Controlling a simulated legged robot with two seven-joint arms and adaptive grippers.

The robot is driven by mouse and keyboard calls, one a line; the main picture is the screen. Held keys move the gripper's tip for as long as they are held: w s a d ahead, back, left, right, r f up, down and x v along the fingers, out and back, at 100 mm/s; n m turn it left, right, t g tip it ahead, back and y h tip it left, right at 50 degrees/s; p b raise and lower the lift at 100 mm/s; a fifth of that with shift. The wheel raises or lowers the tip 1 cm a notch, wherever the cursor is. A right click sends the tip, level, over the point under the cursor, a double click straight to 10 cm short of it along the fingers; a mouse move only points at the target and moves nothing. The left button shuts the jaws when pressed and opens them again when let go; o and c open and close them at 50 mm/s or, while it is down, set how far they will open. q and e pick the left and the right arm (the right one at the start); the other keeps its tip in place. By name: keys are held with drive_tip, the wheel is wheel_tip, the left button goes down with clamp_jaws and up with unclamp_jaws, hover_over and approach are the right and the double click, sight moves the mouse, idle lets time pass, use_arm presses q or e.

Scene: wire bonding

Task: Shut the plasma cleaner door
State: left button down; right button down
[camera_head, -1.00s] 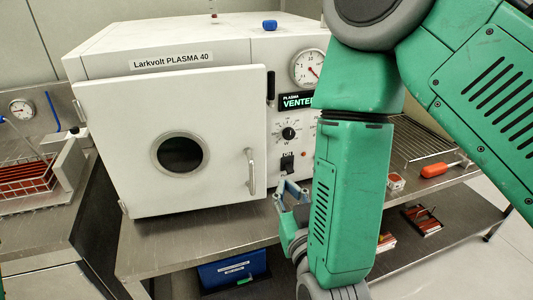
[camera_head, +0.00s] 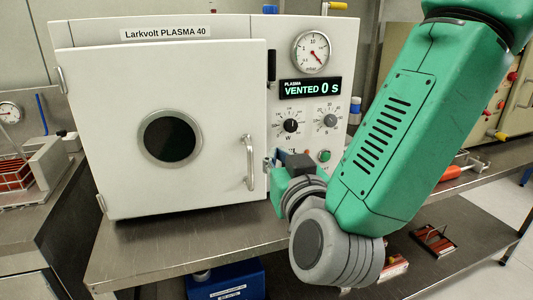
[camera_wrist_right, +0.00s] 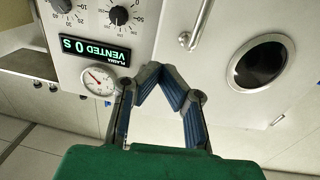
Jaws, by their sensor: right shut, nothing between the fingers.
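The plasma cleaner (camera_head: 230,24) stands on a steel bench, labelled Larkvolt PLASMA 40. Its white door (camera_head: 205,85) has a round dark window (camera_head: 170,138), hinges along its left edge and a vertical metal handle (camera_head: 249,162) near its right edge. The door lies across the chamber front; I cannot tell how large any gap at its right edge is. My right gripper (camera_head: 269,166) is just right of the handle, by the door's free edge, its fingers partly hidden. In the right wrist view the gripper (camera_wrist_right: 160,72) is shut and empty, with the handle (camera_wrist_right: 201,25) beyond it.
The control panel right of the door has a gauge (camera_head: 311,52), knobs and a display (camera_head: 310,87) reading VENTED 0 s. A blue box (camera_head: 228,282) is below the bench. A red-handled tool (camera_head: 450,174) lies at right.

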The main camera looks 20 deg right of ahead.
sight(263, 133)
drive_tip(key=w, duration=0.8)
drive_tip(key=shift+d, duration=0.25)
drive_tip(key=shift+w+d, duration=0.2)
drive_tip(key=shift+w, duration=0.45)
use_arm(q)
drive_tip(key=shift+f, duration=0.55)
drive_tip(key=shift+a, duration=0.1)
use_arm(e)
drive_tip(key=shift+a, duration=0.2)
